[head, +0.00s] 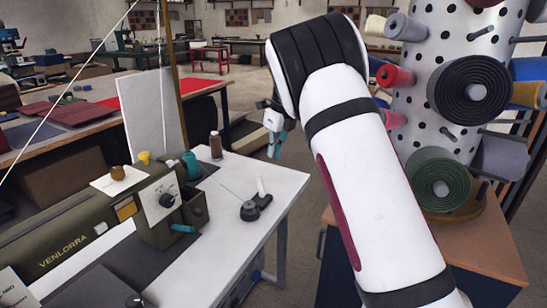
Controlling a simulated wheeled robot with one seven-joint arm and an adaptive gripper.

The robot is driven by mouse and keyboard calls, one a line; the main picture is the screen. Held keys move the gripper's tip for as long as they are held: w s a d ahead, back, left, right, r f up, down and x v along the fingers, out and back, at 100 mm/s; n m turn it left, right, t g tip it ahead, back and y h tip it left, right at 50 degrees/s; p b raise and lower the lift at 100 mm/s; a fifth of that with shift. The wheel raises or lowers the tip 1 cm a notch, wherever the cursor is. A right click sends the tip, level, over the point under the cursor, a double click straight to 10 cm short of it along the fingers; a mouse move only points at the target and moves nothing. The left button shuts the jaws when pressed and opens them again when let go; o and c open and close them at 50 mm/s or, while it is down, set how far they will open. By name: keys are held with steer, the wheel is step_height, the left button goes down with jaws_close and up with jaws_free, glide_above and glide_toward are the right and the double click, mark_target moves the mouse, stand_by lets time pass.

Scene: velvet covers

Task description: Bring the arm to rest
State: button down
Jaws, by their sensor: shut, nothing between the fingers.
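My arm rises from the bottom right of the head view, bends at the top and hides much of the middle of the scene. My gripper (275,145) shows small, just left of the arm's upper bend, in the air beyond the right rear part of the white table. It points downward, its fingers look closed, and nothing shows in it. Part of the gripper and the wrist is hidden behind the arm.
A white table (285,190) on the left bears a green VENLORRA machine (60,250), a brown bottle (215,145) and a black tool (250,210). A perforated column with rolls, including a green roll (438,180), stands close on the right. Floor shows between them.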

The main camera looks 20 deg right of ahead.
steer(key=s+r+n+p, duration=0.2)
steer(key=s+r+n, duration=0.55)
steer(key=s, duration=0.45)
steer(key=s+r+n+p, duration=0.1)
steer(key=s+r+n, duration=0.5)
steer(key=s+r, duration=0.5)
steer(key=s+a+f+n+t+p, duration=0.1)
steer(key=s+f+n, duration=0.1)
steer(key=s+n, duration=0.6)
steer(key=s+a+f+n+t+h+p, duration=0.1)
steer(key=s+f+n, duration=0.2)
steer(key=s, duration=1.5)
steer(key=n, duration=0.4)
steer(key=shift+s+n+p, duration=0.3)
steer(key=shift+n, duration=0.05)
steer(key=shift+a, duration=0.15)
